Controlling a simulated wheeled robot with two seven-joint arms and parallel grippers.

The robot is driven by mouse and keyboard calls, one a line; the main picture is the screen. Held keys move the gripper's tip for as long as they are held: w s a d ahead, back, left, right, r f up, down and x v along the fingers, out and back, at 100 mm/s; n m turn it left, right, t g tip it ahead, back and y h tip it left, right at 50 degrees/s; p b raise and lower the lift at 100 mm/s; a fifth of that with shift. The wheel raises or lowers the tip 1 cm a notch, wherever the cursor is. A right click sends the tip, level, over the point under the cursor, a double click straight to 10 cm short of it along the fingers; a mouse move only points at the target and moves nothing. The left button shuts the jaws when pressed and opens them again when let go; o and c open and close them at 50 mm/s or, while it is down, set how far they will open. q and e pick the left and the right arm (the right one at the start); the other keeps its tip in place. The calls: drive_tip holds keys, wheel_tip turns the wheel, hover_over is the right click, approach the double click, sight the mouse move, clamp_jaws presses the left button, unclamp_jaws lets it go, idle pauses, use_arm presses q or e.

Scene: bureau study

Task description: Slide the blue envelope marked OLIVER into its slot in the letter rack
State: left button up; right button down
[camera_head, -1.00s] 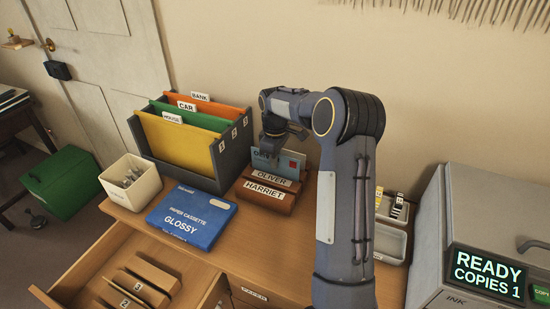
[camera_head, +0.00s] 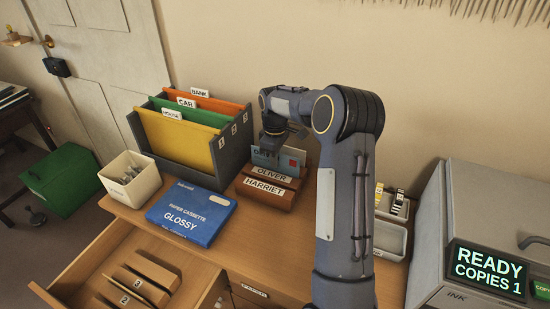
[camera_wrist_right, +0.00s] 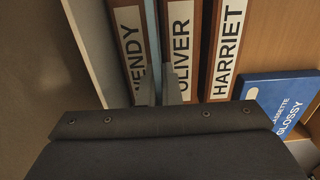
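The blue envelope (camera_head: 291,163) stands upright at the brown letter rack (camera_head: 266,199), behind the OLIVER divider (camera_head: 271,173). Its lower part is hidden by that divider, and a stamp shows at its right. My right gripper (camera_head: 274,146) is directly above the rack, at the envelope's top edge. In the right wrist view the envelope is a thin blue-grey strip (camera_wrist_right: 151,45) between the WENDY divider (camera_wrist_right: 127,40) and the OLIVER divider (camera_wrist_right: 181,40). The right gripper's fingertips (camera_wrist_right: 157,90) lie close on both sides of it and look shut on it. My left gripper is not in view.
A folder holder (camera_head: 233,153) with yellow, green and orange folders stands behind left of the rack. A blue paper cassette box (camera_head: 190,215) and a white bin (camera_head: 130,181) lie left. A grey tray (camera_head: 390,238) and a copier (camera_head: 480,215) are right. An open drawer (camera_head: 90,262) is below.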

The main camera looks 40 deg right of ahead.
drive_tip(key=shift+f, duration=0.5)
drive_tip(key=c, duration=1.6)
unclamp_jaws()
drive_tip(key=shift+o, duration=0.2)
drive_tip(key=shift+r, duration=3.95)
drive_tip(key=s+a+r+m+t+y+p, duration=0.1)
drive_tip(key=s+a+r+m+t+p, duration=0.1)
drive_tip(key=s+a+r, duration=0.5)
drive_tip(key=s+a+m+t+y+p, duration=0.1)
drive_tip(key=s+a+m, duration=0.1)
drive_tip(key=s+a, duration=0.6)
drive_tip(key=s+a+m+t+y+p, duration=0.1)
drive_tip(key=s+a+m+t, duration=0.1)
drive_tip(key=s+a, duration=0.6)
drive_tip(key=s+m, duration=0.1)
drive_tip(key=s, duration=0.4)
drive_tip(key=shift+s+r+t+y, duration=0.2)
drive_tip(key=shift+s+t+y, duration=0.1)
drive_tip(key=shift+y, duration=0.1)
